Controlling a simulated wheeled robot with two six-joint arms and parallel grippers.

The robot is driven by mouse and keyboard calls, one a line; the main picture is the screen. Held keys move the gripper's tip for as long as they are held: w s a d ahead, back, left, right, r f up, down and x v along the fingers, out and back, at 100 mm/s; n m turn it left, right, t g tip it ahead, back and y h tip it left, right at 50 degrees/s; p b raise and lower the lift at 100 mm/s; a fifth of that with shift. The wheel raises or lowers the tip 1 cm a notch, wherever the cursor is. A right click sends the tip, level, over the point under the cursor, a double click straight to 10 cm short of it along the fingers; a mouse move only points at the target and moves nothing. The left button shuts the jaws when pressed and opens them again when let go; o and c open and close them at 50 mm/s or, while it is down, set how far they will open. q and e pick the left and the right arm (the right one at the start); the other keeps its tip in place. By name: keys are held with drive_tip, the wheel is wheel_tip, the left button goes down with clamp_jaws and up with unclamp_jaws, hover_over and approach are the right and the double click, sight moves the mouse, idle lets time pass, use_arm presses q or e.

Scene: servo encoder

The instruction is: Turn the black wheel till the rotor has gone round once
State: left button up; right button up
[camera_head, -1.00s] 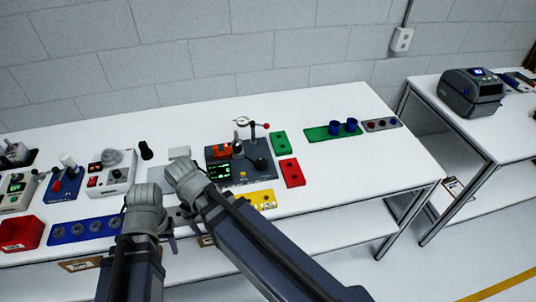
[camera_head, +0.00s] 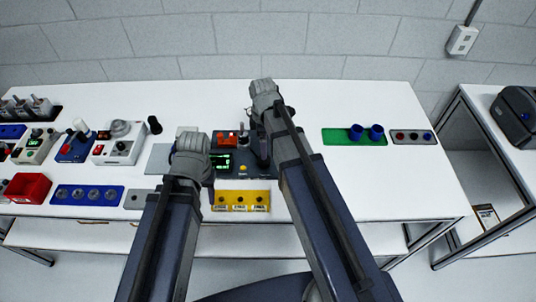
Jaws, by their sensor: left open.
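The dark grey servo encoder unit (camera_head: 237,158) stands on the white table behind my arms. It has a lit green display, an orange-red block (camera_head: 226,138), a yellow button (camera_head: 242,170) and a short post (camera_head: 244,132). The black wheel is hidden behind my right arm, and I cannot make out the rotor clearly. My left gripper (camera_head: 207,172) is open at the unit's left side; its fingers are mostly hidden by the wrist. My right wrist is over the unit's right side, and its fingers do not show.
A yellow block (camera_head: 241,201) lies in front of the unit. A green tray (camera_head: 338,137) with blue cups stands to the right. The table's right front is clear.

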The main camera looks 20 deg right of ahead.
sight(264, 162)
use_arm(q)
drive_tip(key=shift+f+b, duration=3.85)
drive_tip(key=shift+f, duration=0.05)
use_arm(e)
drive_tip(key=shift+f, duration=3.9)
drive_tip(key=shift+c, duration=0.3)
drive_tip(key=c, duration=1.3)
